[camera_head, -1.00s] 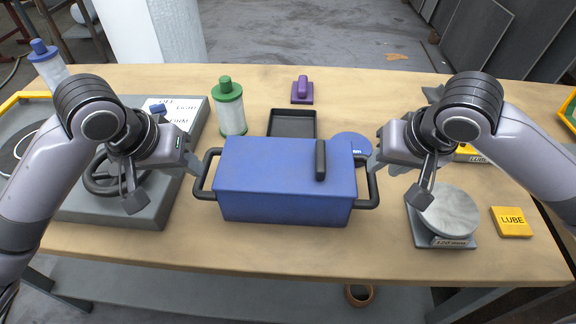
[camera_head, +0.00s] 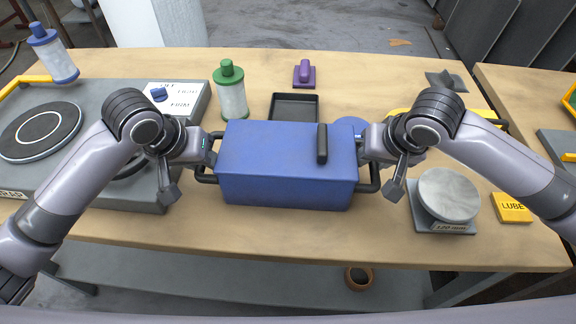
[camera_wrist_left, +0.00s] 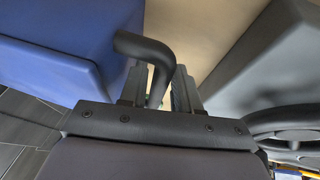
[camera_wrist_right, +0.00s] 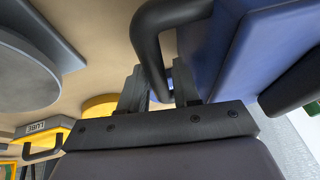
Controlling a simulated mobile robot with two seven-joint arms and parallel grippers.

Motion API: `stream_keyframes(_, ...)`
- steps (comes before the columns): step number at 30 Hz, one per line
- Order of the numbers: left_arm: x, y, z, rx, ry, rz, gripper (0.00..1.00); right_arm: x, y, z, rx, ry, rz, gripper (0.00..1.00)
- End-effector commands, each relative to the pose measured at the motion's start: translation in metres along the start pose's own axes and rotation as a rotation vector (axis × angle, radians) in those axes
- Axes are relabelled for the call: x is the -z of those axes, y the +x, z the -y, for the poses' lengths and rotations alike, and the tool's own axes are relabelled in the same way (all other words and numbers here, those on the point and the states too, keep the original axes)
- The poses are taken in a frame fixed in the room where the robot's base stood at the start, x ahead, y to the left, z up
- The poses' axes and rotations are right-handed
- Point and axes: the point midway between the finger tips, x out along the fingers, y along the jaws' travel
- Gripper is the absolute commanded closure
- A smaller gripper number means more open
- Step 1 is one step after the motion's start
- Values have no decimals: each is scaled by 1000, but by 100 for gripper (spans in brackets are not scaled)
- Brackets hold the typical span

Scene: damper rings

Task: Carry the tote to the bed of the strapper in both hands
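The tote is a blue lidded box (camera_head: 285,180) with black side handles and a black lid grip, standing on the workbench. My left gripper (camera_head: 211,155) is at its left handle; in the left wrist view the handle (camera_wrist_left: 150,52) passes between the parted fingers (camera_wrist_left: 160,90). My right gripper (camera_head: 367,150) is at the right handle; in the right wrist view that handle (camera_wrist_right: 150,45) lies between the parted fingers (camera_wrist_right: 160,85). Gaps show beside both handles. The strapper looks to be the grey machine (camera_head: 110,195) at left, with a dial marked OFF, LIGHT, FIRM and a dark round plate (camera_head: 40,132).
Behind the tote are a green-capped canister (camera_head: 231,95), a black tray (camera_head: 295,107) and a purple block (camera_head: 304,74). A blue-capped canister (camera_head: 54,55) stands at far left.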

Motion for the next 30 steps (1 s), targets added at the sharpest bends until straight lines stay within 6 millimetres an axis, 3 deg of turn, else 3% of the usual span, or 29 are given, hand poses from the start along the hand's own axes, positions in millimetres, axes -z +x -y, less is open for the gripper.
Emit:
stream_keyframes(9,0,3,0,0,0,-1,68,0,3,0,0,0,0,68)
stream_keyframes(10,0,3,0,0,0,-1,75,0,3,0,0,0,0,75)
stream_keyframes(12,0,3,0,0,0,-1,98,0,3,0,0,0,0,98)
stream_keyframes(13,0,3,0,0,0,-1,100,0,3,0,0,0,0,100)
stream_keyframes(30,4,-5,-2,-2,0,-6,100,4,-5,2,3,0,-5,100)
